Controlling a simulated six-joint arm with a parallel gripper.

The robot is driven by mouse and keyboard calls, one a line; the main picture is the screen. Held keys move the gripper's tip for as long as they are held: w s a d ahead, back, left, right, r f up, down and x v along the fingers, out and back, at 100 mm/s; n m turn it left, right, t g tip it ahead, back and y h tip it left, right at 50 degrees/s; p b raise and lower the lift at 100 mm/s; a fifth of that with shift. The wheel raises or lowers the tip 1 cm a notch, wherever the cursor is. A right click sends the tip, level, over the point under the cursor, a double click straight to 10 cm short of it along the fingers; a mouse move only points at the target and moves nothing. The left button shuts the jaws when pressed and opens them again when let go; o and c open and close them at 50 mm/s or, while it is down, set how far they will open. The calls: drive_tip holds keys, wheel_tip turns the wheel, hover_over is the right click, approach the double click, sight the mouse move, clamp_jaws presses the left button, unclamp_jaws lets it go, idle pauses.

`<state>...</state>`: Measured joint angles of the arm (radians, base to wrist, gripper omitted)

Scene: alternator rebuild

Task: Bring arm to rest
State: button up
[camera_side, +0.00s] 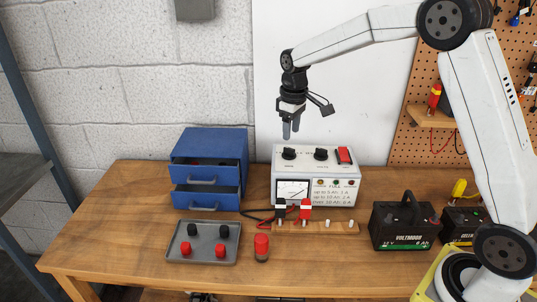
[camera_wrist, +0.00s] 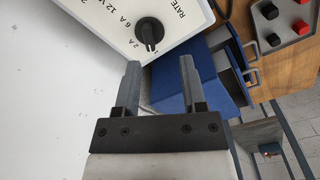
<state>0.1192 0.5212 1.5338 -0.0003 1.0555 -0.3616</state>
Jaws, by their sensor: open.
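My gripper (camera_side: 291,136) hangs pointing down above the back left part of the white charger box (camera_side: 318,200), clear of it and holding nothing. In the wrist view my gripper (camera_wrist: 158,80) shows two grey fingers apart with an empty gap. Beyond the fingertips, the charger's panel (camera_wrist: 172,22) shows a black knob (camera_wrist: 150,31) and the word RATE. The blue drawer cabinet (camera_wrist: 185,72) is also beyond them. My arm reaches in from the right side of the side view.
The blue cabinet (camera_side: 208,142) has drawers pulled out. A grey tray (camera_side: 202,256) holds red and black caps; a red-capped cylinder (camera_side: 262,248) stands beside it. A wooden strip (camera_side: 345,227) holds black and red clamps. A battery (camera_side: 402,228) stands at right. The table's front left is clear.

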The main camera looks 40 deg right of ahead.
drive_tip(key=s+a+f+m, duration=0.1)
drive_tip(key=s+a+f, duration=0.1)
drive_tip(key=s, duration=0.5)
drive_tip(key=s+a+f+m+t, duration=0.1)
drive_tip(key=s+a+f, duration=0.1)
drive_tip(key=s, duration=0.5)
drive_tip(key=s+a+f+t, duration=0.1)
drive_tip(key=s+a+f, duration=0.1)
drive_tip(key=s, duration=0.6)
drive_tip(key=shift+f+m, duration=0.4)
drive_tip(key=shift+f, duration=0.4)
drive_tip(key=shift+c, duration=0.2)
